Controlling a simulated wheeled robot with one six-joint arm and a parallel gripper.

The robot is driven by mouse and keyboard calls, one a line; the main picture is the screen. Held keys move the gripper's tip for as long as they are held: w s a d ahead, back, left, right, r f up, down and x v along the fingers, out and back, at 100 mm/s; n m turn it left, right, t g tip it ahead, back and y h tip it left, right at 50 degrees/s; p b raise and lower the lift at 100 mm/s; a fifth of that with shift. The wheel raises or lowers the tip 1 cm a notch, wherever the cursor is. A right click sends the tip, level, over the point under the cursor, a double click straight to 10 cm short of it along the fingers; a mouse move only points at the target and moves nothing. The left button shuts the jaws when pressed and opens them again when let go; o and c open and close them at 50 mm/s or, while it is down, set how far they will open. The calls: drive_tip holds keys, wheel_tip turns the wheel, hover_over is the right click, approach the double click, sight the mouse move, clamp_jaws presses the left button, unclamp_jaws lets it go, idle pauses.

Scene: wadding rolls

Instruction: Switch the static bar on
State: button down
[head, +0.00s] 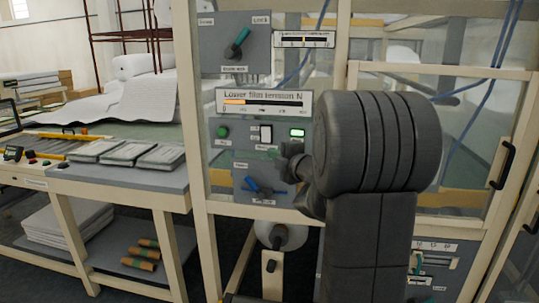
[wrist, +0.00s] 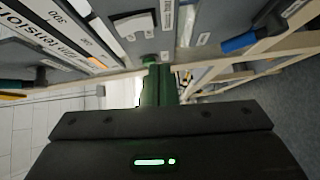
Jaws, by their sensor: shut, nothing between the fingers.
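The rocker also shows in the wrist view (wrist: 138,25), beside the fingertips. My gripper (head: 275,153) is at the panel, just below the rocker and display. Its green fingers (wrist: 158,85) are together and empty. I cannot tell whether they touch the panel. My arm hides the panel's right side.
A blue-handled rotary switch (head: 262,188) sits just below, and a teal-handled one (head: 237,43) above. A "Lower film tension N" gauge (head: 264,101) is over the panel. A workbench (head: 110,172) with flat packs stands left. Glazed doors with a black handle (head: 502,165) are right.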

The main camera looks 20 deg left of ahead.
drive_tip(key=v, duration=0.6)
drive_tip(key=shift+f+b, duration=0.35)
drive_tip(key=shift+f, duration=0.05)
